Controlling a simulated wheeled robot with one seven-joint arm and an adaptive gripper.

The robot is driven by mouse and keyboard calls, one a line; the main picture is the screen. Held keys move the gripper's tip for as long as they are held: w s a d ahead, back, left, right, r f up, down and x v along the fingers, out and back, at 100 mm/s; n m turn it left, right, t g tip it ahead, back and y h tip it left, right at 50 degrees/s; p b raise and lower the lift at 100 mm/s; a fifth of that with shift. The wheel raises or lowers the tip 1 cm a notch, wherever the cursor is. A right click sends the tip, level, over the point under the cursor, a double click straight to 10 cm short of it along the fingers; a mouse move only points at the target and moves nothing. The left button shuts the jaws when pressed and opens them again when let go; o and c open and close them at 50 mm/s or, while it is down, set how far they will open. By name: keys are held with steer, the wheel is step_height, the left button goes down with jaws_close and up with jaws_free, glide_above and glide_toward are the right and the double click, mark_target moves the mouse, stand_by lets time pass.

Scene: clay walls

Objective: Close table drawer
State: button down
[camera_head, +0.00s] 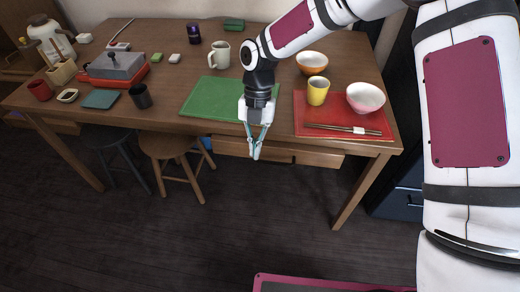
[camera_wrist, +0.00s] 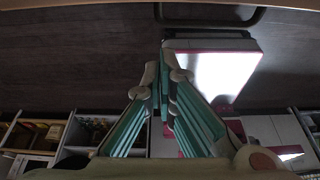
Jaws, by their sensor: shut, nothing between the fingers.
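The wooden table (camera_head: 160,115) has a drawer (camera_head: 305,154) under its front edge, below the green and red mats. From this view I cannot tell exactly how far the drawer stands out. My gripper (camera_head: 256,154) points down in front of the drawer's front, near its middle, and hides part of it. Its fingers are shut and empty.
A red mat (camera_head: 350,128) bears a yellow cup (camera_head: 318,91), a pink bowl (camera_head: 365,98) and chopsticks. A green mat (camera_head: 205,97) lies beside it. Stools (camera_head: 170,146) stand under the table's left half. The dark floor (camera_head: 200,245) in front is clear.

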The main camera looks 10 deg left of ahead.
steer(key=v, duration=0.7)
steer(key=shift+p, duration=0.45)
steer(key=c, duration=2.1)
jaws_free()
steer(key=shift+r, duration=0.2)
steer(key=shift+c, duration=0.2)
steer(key=o, duration=0.4)
steer(key=shift+s+f, duration=0.15)
steer(key=shift+s, duration=0.05)
steer(key=n+t+h+b, duration=0.7)
steer(key=t+h+b, duration=0.8)
steer(key=t, duration=0.2)
glide_toward(276, 164)
steer(key=b+x, duration=0.2)
steer(key=x, duration=0.3)
steer(key=b+x, duration=0.2)
steer(key=x, duration=0.3)
steer(key=shift+w+f, duration=0.2)
